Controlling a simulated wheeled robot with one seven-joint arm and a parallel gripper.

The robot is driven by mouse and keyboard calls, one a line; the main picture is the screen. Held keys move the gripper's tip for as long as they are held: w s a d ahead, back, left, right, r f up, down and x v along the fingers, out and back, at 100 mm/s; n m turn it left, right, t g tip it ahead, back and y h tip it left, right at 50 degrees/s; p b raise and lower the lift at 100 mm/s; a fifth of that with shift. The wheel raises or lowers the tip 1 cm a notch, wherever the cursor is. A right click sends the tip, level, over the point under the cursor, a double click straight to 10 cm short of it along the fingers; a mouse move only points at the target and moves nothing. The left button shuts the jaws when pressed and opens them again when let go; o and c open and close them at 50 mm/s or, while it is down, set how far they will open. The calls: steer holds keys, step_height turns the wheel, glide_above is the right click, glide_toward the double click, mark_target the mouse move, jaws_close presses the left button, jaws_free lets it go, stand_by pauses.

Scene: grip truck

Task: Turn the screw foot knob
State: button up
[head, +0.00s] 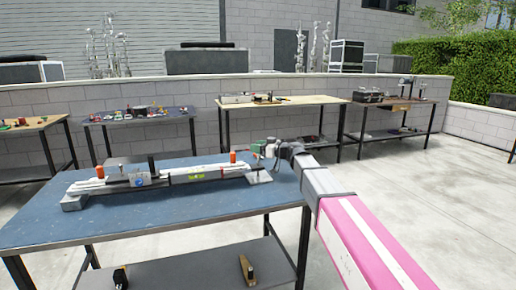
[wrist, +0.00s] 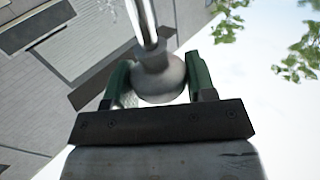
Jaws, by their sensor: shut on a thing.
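The screw foot knob (wrist: 160,82) is a pale grey rounded piece with a shiny rod (wrist: 146,22) running up from it in the wrist view. My gripper (wrist: 160,80) has green fingers on both sides of the knob and is shut on it. In the head view my gripper (head: 262,150) is at the right end of a long grey bar assembly (head: 205,171) on the blue table. The fingers and knob are small there, and the contact is hard to make out. The assembly has orange knobs (head: 233,157) and grey feet (head: 73,202) at its ends.
The blue-topped table (head: 150,225) has bare room in front of the assembly. Its lower shelf (head: 190,272) holds a few small items. Several other workbenches (head: 280,101) with tools stand behind, along a low block wall (head: 190,92). Concrete floor is open at the right.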

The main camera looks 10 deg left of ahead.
steer(key=shift+m+t+h, duration=0.3)
steer(key=shift+m+t, duration=0.3)
steer(key=shift+t, duration=0.3)
steer(key=o, duration=0.9)
steer(key=v, duration=1)
steer(key=shift+s+d, duration=0.2)
steer(key=shift+d, duration=0.15)
